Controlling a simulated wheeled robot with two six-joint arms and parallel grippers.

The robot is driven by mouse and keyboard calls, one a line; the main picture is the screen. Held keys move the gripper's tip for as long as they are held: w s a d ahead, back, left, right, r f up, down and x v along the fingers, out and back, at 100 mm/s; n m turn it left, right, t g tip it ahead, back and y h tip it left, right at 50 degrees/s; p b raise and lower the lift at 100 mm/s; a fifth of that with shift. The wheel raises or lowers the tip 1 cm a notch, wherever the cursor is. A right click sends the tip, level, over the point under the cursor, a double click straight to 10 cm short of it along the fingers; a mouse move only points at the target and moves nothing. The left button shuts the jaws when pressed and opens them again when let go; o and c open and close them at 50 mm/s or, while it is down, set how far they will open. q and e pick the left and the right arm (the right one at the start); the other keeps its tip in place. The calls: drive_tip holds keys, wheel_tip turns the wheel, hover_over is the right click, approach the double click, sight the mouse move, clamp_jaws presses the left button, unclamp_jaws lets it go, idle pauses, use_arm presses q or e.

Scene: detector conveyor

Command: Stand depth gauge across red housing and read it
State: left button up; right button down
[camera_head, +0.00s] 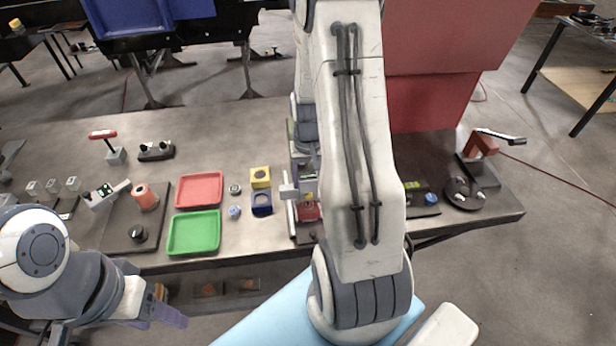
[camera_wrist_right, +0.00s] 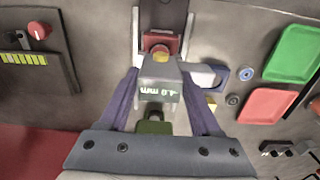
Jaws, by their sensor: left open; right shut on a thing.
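My right gripper (camera_wrist_right: 160,76) is shut on the grey depth gauge (camera_wrist_right: 160,73), one purple finger on each side. The gauge's display (camera_wrist_right: 158,94) is lit and appears upside down, reading about 4.0 mm; a minus sign is hard to confirm. The red housing (camera_wrist_right: 157,38) lies just beyond the gauge, with a yellow part between them. Whether the gauge touches the housing cannot be told. In the head view the housing (camera_head: 309,212) shows beside my right arm, which hides much of that area. My left gripper (camera_head: 160,308) is open and empty, low at the table's front left.
Red tray (camera_head: 199,175) and green tray (camera_head: 217,233) lie left of the housing. Yellow block (camera_head: 260,172) and blue block (camera_head: 262,210) stand between. A dark plate (camera_head: 113,238) bears an orange cylinder and black knob. A red-armed device (camera_head: 481,145) stands at the right end.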

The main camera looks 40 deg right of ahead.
drive_tip(key=shift+f+b, duration=0.45)
drive_tip(key=shift+f, duration=0.1)
drive_tip(key=shift+c, duration=0.5)
unclamp_jaws()
drive_tip(key=shift+r+p, duration=0.55)
drive_tip(key=shift+r, duration=0.45)
wheel_tip(320, 180, up, 11)
drive_tip(key=b, duration=0.2)
